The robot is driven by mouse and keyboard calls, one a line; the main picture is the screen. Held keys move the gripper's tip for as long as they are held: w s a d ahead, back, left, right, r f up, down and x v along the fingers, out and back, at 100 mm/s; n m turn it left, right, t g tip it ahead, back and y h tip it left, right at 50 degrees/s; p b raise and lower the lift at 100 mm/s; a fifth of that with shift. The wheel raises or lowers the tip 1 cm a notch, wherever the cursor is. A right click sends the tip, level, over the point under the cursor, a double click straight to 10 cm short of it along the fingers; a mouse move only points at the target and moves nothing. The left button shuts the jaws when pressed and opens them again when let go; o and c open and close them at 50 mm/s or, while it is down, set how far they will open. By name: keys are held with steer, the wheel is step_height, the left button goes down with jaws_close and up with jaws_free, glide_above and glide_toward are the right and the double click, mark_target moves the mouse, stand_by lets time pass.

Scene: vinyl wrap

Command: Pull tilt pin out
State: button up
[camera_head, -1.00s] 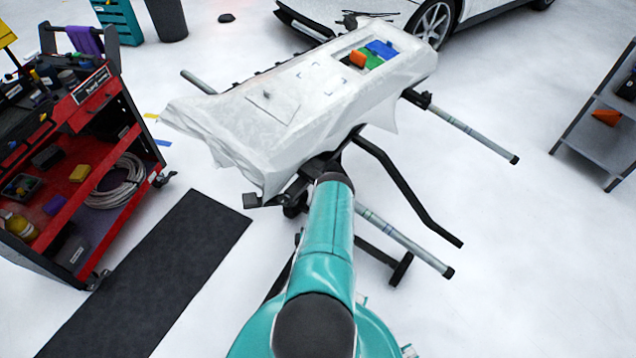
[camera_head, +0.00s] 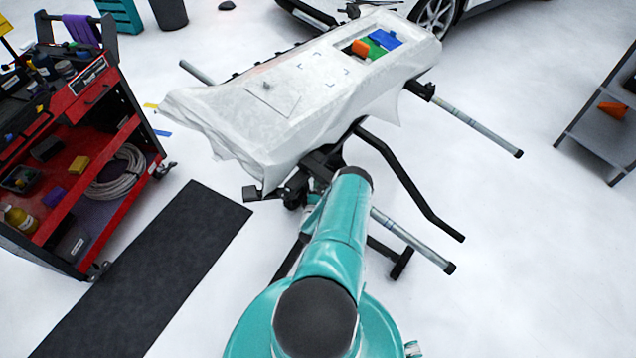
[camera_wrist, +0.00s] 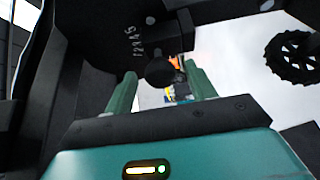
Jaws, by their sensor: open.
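In the wrist view, a dark round knob (camera_wrist: 160,72), which looks like the head of the tilt pin, stands out of a black bracket (camera_wrist: 135,45) marked with small white numbers. My gripper (camera_wrist: 158,78) is open, its two teal fingers on either side of the knob. I cannot tell whether either finger touches it. In the head view, my arm reaches to the near underside of the wrapping stand (camera_head: 385,165). My gripper and the pin are hidden there.
A white-covered panel (camera_head: 225,115) lies on the stand, with coloured items in its recess. A black ridged hand knob (camera_wrist: 290,57) sits to the right in the wrist view. Stand bars (camera_head: 470,125) stick out right.

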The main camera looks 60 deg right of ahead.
steer(key=shift+x, duration=0.95)
jaws_close()
steer(key=a, duration=0.3)
steer(key=shift+w+a+f, duration=0.2)
steer(key=shift+w+f, duration=0.1)
steer(key=shift+f, duration=0.1)
jaws_free()
steer(key=shift+r, duration=0.15)
steer(key=shift+d+r, duration=0.1)
steer(key=shift+d, duration=0.05)
